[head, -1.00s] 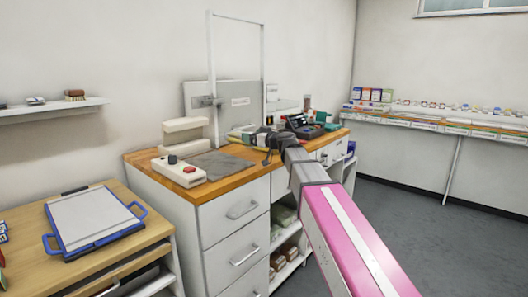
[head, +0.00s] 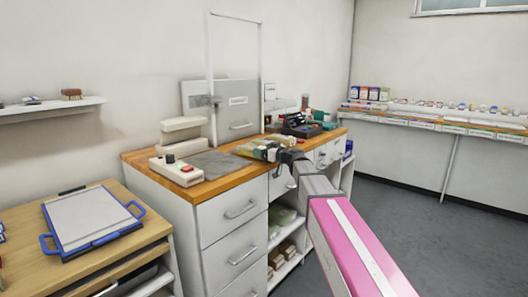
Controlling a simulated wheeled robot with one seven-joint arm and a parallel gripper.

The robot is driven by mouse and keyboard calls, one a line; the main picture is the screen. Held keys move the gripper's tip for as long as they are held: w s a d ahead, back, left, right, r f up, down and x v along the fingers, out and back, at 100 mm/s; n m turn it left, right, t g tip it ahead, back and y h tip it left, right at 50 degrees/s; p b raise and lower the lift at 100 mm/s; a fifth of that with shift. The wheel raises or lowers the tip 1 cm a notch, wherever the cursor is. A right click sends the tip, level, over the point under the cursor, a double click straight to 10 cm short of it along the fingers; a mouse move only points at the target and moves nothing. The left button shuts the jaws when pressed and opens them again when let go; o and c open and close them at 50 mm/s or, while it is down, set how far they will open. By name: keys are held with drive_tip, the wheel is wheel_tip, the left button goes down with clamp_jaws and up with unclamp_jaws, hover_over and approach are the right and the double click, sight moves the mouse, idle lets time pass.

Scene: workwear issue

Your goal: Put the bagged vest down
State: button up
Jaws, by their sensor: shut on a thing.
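The bagged vest (head: 258,148) is a pale yellow-green packet in clear wrap, near the front edge of the wooden-topped counter (head: 232,177). My gripper (head: 280,155) is at its right end, shut on it. My dark gripper body hides part of that end. I cannot tell whether the bag touches the counter top or hangs just above it.
A grey mat (head: 215,163) and a beige device with a red button (head: 178,170) lie left of the bag. A dark tray of items (head: 302,125) stands behind it to the right. A blue-handled tray (head: 92,220) rests on the left table.

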drive_tip(key=o, duration=0.8)
drive_tip(key=shift+f, duration=0.1)
drive_tip(key=shift+c, duration=0.2)
drive_tip(key=v, duration=1.2)
